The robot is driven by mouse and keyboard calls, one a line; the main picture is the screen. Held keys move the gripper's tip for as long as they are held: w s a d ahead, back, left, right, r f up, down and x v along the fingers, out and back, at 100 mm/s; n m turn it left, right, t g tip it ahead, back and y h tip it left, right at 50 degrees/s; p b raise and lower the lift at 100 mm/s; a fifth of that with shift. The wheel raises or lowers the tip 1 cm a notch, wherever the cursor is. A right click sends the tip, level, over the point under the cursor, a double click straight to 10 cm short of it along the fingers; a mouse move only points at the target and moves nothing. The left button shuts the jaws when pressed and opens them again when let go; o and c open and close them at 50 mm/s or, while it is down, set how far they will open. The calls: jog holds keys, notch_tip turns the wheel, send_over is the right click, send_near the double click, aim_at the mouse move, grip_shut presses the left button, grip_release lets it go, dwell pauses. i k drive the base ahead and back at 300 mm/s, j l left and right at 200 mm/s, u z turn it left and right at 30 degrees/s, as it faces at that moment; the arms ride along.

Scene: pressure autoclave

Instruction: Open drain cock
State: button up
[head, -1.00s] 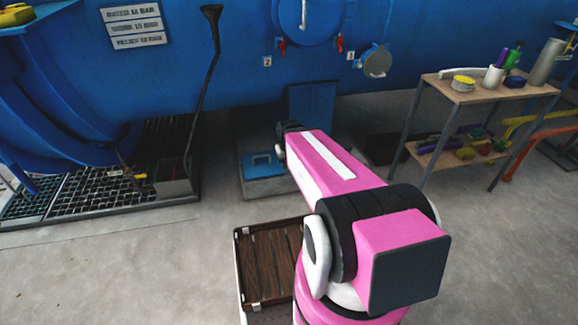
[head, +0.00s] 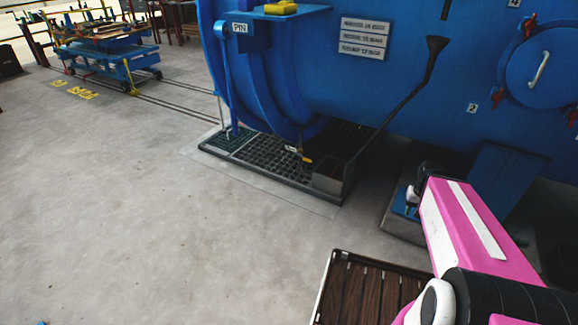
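A small cock with a yellow handle (head: 299,154) shows low under the front end of the blue autoclave (head: 390,75), just above a dark floor grating (head: 262,157). It looks like the drain cock, but it is too small to tell how its handle is set. My pink arm reaches in from the lower right, well to the right of the cock. Only a small dark and white part shows at the far end of the pink link. My gripper's fingers cannot be made out there.
A blue cart (head: 108,58) stands far left. The floor left of the grating is clear.

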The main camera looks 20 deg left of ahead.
aim_at(306, 160)
jog(key=u, duration=1)
